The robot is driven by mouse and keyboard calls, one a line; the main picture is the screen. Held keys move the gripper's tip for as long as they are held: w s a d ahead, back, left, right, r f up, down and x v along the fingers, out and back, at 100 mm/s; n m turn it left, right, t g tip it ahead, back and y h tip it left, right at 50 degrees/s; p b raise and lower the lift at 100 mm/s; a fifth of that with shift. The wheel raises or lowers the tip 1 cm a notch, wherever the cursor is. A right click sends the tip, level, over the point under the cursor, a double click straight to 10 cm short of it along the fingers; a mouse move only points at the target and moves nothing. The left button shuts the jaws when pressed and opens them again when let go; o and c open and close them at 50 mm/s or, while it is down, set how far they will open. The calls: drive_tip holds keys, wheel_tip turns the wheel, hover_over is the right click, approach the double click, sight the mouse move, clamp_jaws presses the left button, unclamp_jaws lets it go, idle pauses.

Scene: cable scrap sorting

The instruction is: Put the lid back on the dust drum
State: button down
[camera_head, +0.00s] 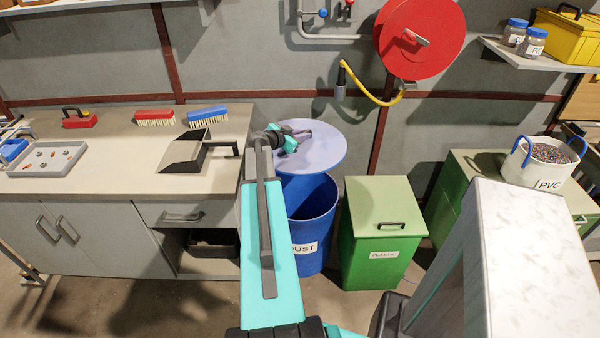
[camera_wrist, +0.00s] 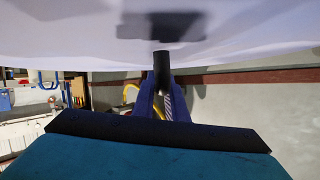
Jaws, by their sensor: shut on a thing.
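The dust drum (camera_head: 312,225) is a blue open-topped drum with a DUST label, standing on the floor beside the bench. The lid (camera_head: 325,150) is a pale lavender disc held above the drum, apart from its rim and tilted toward the camera. My gripper (camera_head: 292,140) is shut on the lid, at its handle as far as I can see. In the wrist view the lid's pale surface (camera_wrist: 70,40) fills the top, and the blue fingers (camera_wrist: 162,95) close around a dark post. My arm hides the drum's left side in the head view.
A workbench (camera_head: 110,180) with a dustpan (camera_head: 188,150), brushes and a grey tray stands left of the drum. A green PLASTIC bin (camera_head: 378,225) stands close on the right. A red hose reel (camera_head: 420,38) with a yellow hose hangs on the wall behind.

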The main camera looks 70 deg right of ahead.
wheel_tip(320, 180, down, 16)
drive_tip(key=b, duration=1.4)
drive_tip(key=shift+r+b, duration=0.15)
drive_tip(key=shift+b, duration=0.25)
drive_tip(key=shift+w, duration=0.1)
wheel_tip(320, 180, down, 9)
drive_tip(key=b, duration=0.1)
drive_tip(key=shift+f+b, duration=0.2)
drive_tip(key=shift+b, duration=0.1)
idle(0.4)
drive_tip(key=shift+f+b, duration=0.3)
drive_tip(key=shift+b, duration=0.35)
drive_tip(key=shift+a+b, duration=0.1)
drive_tip(key=shift+b, duration=0.8)
idle(1.2)
drive_tip(key=c, duration=1.7)
unclamp_jaws()
